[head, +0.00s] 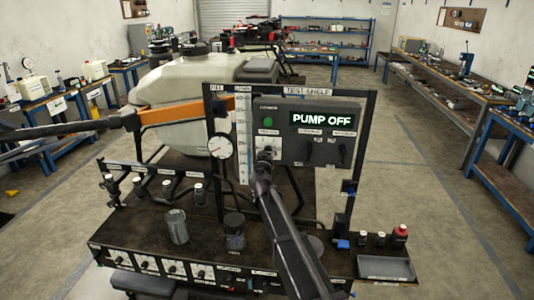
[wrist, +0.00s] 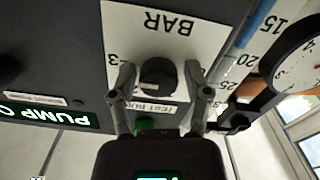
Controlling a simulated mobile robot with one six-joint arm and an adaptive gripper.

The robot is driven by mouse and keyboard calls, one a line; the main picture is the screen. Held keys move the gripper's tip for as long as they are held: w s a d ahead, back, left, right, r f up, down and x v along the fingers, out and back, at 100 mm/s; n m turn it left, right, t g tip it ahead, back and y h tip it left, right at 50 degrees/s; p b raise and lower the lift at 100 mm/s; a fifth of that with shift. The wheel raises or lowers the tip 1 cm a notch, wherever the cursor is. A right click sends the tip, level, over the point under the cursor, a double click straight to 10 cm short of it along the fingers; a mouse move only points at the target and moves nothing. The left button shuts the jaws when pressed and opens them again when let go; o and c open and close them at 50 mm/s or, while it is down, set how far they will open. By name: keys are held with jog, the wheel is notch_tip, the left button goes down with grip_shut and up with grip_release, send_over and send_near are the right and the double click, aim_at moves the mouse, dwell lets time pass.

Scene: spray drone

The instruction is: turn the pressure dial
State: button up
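The pressure dial is a round black knob (wrist: 158,77) on a white plate marked BAR, upside down in the wrist view. In the head view its white plate (head: 268,142) shows on the dark control panel (head: 296,160), left of the PUMP OFF display. My gripper (wrist: 157,72) is open, with one finger on each side of the knob and a visible gap on both sides. In the head view my gripper (head: 263,168) is at the plate and hides part of it. Whether the fingertips reach down beside the knob is hard to tell.
A round gauge (head: 221,147) stands left of the panel; it also shows at the right of the wrist view (wrist: 301,62). A green button (head: 268,122) is above the dial. Black switches (head: 309,150) sit to the right. A cup (head: 177,226) stands on the bench below.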

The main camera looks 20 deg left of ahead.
jog(key=shift+s+d, duration=0.1)
jog(key=shift+s, duration=0.05)
dwell(0.3)
jog(key=v, duration=1.1)
jog(key=shift+s, duration=0.4)
jog(key=d+f+m+g+h, duration=0.2)
jog(key=d+f+h, duration=0.1)
jog(key=d, duration=0.8)
jog(key=d+f+m+g+h, duration=0.2)
jog(key=d+f+h, duration=0.1)
jog(key=d, duration=0.7)
jog(key=d+f+m+g+h, duration=0.2)
jog(key=d+f+g+h, duration=0.15)
jog(key=d, duration=0.75)
jog(key=s+d+f+g+y, duration=0.2)
jog(key=s+d+f+g, duration=0.2)
jog(key=s+d, duration=0.4)
jog(key=s+d+f+g+y, duration=0.3)
jog(key=s+d+f+g, duration=0.2)
jog(key=s+d, duration=0.3)
jog(key=s+g, duration=0.1)
jog(key=s, duration=0.1)
jog(key=shift+s+d, duration=0.35)
